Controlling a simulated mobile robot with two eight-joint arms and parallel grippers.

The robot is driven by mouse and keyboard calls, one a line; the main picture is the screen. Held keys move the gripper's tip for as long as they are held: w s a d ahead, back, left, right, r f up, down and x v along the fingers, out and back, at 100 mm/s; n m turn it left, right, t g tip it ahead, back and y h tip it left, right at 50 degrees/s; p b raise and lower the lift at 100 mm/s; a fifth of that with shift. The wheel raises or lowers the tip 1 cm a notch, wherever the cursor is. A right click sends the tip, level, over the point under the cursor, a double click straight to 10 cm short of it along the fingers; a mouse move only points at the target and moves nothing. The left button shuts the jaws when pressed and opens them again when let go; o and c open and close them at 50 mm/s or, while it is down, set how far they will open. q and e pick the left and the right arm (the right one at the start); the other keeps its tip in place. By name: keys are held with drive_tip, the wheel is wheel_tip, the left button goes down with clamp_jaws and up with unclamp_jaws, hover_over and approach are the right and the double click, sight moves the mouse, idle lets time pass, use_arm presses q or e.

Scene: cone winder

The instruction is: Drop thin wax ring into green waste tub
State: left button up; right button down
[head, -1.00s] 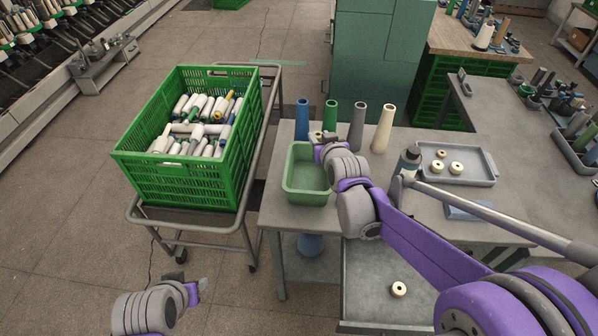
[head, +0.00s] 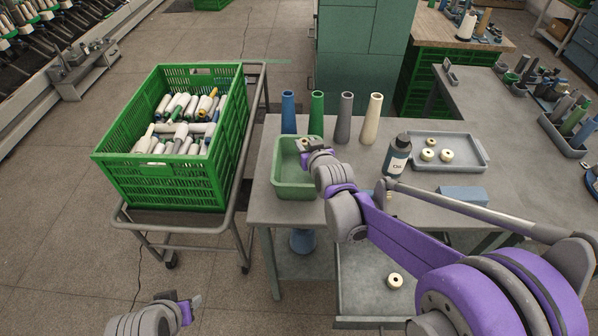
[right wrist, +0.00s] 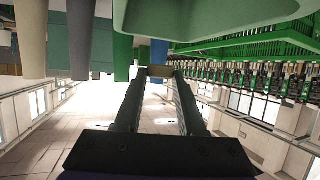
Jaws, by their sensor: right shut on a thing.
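The green waste tub (head: 295,192) stands at the left end of the grey table; in the right wrist view it shows at the top (right wrist: 215,18). My right gripper (head: 305,145) appears over the far right part of the tub. It is shut on a small cream ring (head: 303,140), mostly hidden by the fingers in the head view. In the right wrist view a tan edge of the ring (right wrist: 160,71) shows between the fingertips (right wrist: 159,76). My left gripper (head: 190,307) is low at the lower left, away from the table; its jaws are unclear.
Several cones, one of them blue (head: 288,113), stand behind the tub. A dark bottle (head: 397,156) and a grey tray (head: 470,160) with cream rings are to the right. Another ring (head: 395,280) lies lower in front. A green crate (head: 160,185) of bobbins stands left.

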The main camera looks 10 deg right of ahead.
drive_tip(key=shift+c, duration=2.1)
unclamp_jaws()
drive_tip(key=v, duration=1)
drive_tip(key=shift+s+r, duration=0.25)
drive_tip(key=shift+s, duration=0.1)
drive_tip(key=s+f+g, duration=0.4)
drive_tip(key=s+f, duration=0.1)
drive_tip(key=s, duration=0.6)
drive_tip(key=s+f+g, duration=0.4)
drive_tip(key=s+f, duration=0.1)
drive_tip(key=s, duration=0.7)
drive_tip(key=shift+f, duration=0.3)
